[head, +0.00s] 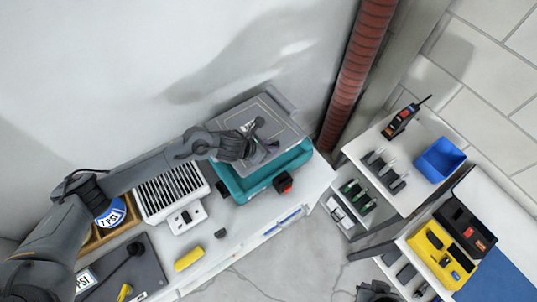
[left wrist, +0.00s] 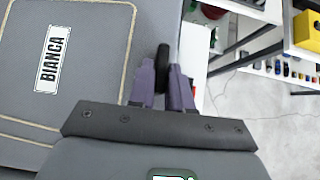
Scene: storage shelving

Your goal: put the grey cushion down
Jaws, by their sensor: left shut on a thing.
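The grey cushion (head: 279,112), flat with a pale stitched border, lies over or just above a teal box (head: 232,181) on the white worktop. I cannot tell whether it rests fully on the box. My left gripper (head: 270,144) is over the cushion's near part. In the left wrist view, the cushion (left wrist: 95,60) fills the left side and carries a white "BIANCA" label. The fingers of my left gripper (left wrist: 163,80) are closed around a dark rounded piece (left wrist: 163,62) at the cushion's edge. A dark part at the head view's bottom edge may be my right gripper (head: 376,291).
A white vented unit (head: 172,191) stands left of the teal box. A red-brown pipe (head: 357,70) rises behind the worktop's right end. Shelving to the right holds a blue bin (head: 440,160) and a yellow case (head: 440,255). A yellow block (head: 188,259) lies on the front shelf.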

